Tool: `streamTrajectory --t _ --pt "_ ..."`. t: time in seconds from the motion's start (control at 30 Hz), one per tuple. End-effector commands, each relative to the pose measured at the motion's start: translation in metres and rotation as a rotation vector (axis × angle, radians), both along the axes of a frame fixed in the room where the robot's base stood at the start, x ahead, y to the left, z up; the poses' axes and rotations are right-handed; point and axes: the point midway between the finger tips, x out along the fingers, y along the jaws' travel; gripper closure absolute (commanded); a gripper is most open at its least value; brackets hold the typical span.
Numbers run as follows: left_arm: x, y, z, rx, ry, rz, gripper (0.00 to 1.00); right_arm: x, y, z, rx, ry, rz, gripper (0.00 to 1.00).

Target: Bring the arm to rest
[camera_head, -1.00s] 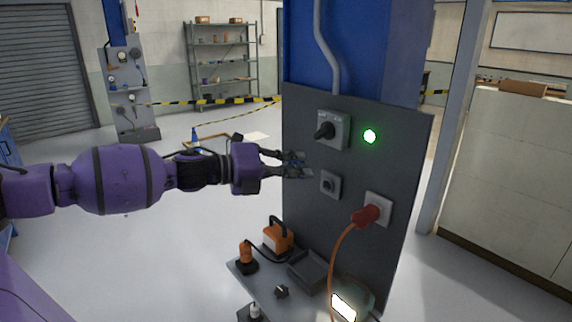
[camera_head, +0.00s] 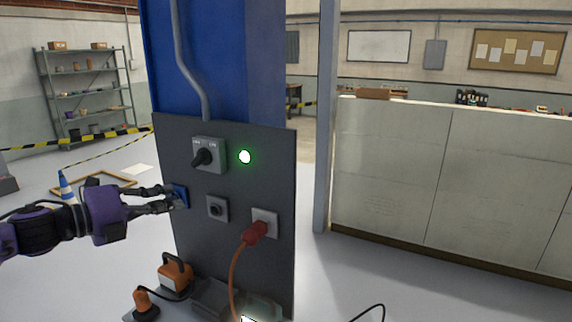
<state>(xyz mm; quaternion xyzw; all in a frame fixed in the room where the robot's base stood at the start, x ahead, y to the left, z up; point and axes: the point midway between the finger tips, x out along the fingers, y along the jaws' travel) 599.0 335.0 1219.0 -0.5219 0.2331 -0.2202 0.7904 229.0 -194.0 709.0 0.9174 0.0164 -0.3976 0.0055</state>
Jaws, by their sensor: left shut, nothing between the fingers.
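My left gripper (camera_head: 172,198) comes in from the left on its purple arm (camera_head: 60,225). It is shut and empty, with its fingertips at or just in front of a small blue fitting (camera_head: 181,195) at the left of a dark grey panel (camera_head: 270,185). I cannot tell whether they touch it. The panel carries a rotary switch (camera_head: 208,155), a lit green lamp (camera_head: 245,157), a grey socket-like fitting (camera_head: 217,208) and a red plug (camera_head: 255,232) in a pale socket. My right gripper is not in view.
An orange-topped device (camera_head: 175,271) and other items sit on a ledge below the panel. A grey post (camera_head: 326,120) and a long pale partition (camera_head: 440,185) stand to the right. A blue cone (camera_head: 66,188) stands behind my arm.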

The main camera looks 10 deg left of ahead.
Motion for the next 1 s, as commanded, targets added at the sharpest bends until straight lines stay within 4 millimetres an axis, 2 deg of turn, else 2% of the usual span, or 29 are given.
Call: streamTrajectory --t 0.1,0.17,0.27,0.37,0.47,0.6,0.67,0.7,0.77,0.8,0.9,1.0 --pt "0.01 0.012 -0.007 -0.062 0.058 0.095 1.0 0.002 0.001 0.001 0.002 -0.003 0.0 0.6" --pt "0.013 0.014 -0.026 -0.138 0.105 0.148 1.0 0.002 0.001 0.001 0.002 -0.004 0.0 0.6" --pt "0.01 0.015 -0.067 -0.257 0.188 0.222 1.0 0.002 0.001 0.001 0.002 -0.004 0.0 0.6" --pt "0.0 0.014 -0.118 -0.387 0.283 0.304 1.0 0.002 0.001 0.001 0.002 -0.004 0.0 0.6" --pt "-0.019 0.009 -0.179 -0.538 0.395 0.4 1.0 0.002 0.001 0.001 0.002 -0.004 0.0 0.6" --pt "-0.067 -0.006 -0.273 -0.767 0.568 0.561 1.0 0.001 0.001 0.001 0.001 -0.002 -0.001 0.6" --pt "-0.092 -0.015 -0.31 -0.864 0.64 0.634 1.0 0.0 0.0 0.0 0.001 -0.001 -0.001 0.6" --pt "-0.11 -0.022 -0.334 -0.927 0.686 0.684 1.0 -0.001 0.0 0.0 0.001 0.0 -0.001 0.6" --pt "-0.139 -0.034 -0.367 -1.021 0.753 0.761 1.0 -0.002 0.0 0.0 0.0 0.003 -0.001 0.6" --pt "-0.16 -0.043 -0.388 -1.083 0.796 0.814 1.0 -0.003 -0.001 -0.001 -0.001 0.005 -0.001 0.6" --pt "-0.214 -0.067 -0.433 -1.232 0.894 0.95 1.0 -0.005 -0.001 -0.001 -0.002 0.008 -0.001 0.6" --pt "-0.265 -0.093 -0.466 -1.366 0.97 1.077 1.0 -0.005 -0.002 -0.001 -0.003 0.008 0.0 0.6"
